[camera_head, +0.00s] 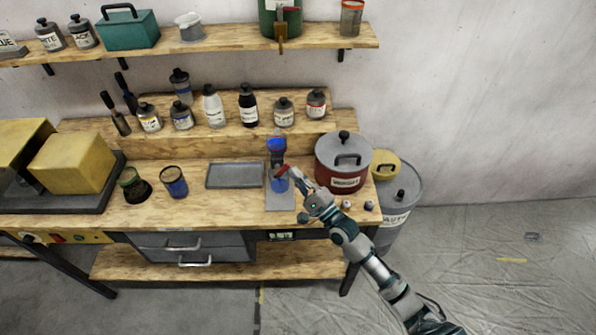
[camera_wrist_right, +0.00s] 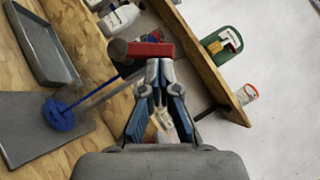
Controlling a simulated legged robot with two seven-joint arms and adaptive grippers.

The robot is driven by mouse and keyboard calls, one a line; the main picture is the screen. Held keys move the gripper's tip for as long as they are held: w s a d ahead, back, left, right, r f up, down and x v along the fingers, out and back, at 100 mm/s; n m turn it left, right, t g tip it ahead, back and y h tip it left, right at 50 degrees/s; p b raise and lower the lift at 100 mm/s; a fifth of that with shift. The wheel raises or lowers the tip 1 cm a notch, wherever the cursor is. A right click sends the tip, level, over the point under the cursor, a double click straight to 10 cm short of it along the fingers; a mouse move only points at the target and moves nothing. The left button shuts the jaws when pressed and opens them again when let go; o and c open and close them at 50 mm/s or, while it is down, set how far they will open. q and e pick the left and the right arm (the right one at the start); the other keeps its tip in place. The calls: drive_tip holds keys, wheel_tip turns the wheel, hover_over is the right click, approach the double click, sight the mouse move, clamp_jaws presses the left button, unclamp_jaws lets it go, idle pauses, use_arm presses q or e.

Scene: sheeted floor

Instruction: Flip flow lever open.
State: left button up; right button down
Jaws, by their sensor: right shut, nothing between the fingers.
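A red bar (camera_head: 282,170), which looks like the flow lever, sits on a small stand between a blue top (camera_head: 276,145) and a blue lower part (camera_head: 279,185). In the right wrist view the red bar (camera_wrist_right: 150,50) ends in a dark round knob (camera_wrist_right: 118,51) on its left. My right gripper (camera_head: 287,172) is at the bar. Its fingertips (camera_wrist_right: 158,65) are shut with nothing between them, right at the bar's near side; I cannot tell whether they touch. A grey rod and blue disc (camera_wrist_right: 59,114) show to the left. My left gripper is not in view.
A red pot (camera_head: 342,175) stands close to the right of my gripper. A grey tray (camera_head: 235,175) lies to the left. Bottles line the raised ledge (camera_head: 200,134) behind. A shelf (camera_head: 230,42) with a green container (camera_head: 268,18) is above.

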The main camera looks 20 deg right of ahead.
sight(285, 166)
drive_tip(key=r+n+g+p, duration=0.1)
drive_tip(key=p, duration=0.2)
drive_tip(key=a+r+n+g+p, duration=0.1)
drive_tip(key=n+p, duration=0.1)
drive_tip(key=p, duration=0.2)
drive_tip(key=shift+w+r+g, duration=0.15)
drive_tip(key=shift+r+g, duration=0.05)
drive_tip(key=shift+g, duration=0.2)
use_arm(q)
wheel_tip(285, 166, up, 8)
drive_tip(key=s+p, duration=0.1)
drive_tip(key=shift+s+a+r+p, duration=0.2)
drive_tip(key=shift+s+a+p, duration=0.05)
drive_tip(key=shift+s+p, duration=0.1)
use_arm(e)
drive_tip(key=shift+w+a+r, duration=0.1)
drive_tip(key=shift+a+r, duration=0.05)
drive_tip(key=shift+a, duration=0.25)
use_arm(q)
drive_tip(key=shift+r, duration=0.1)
use_arm(e)
drive_tip(key=shift+a, duration=0.1)
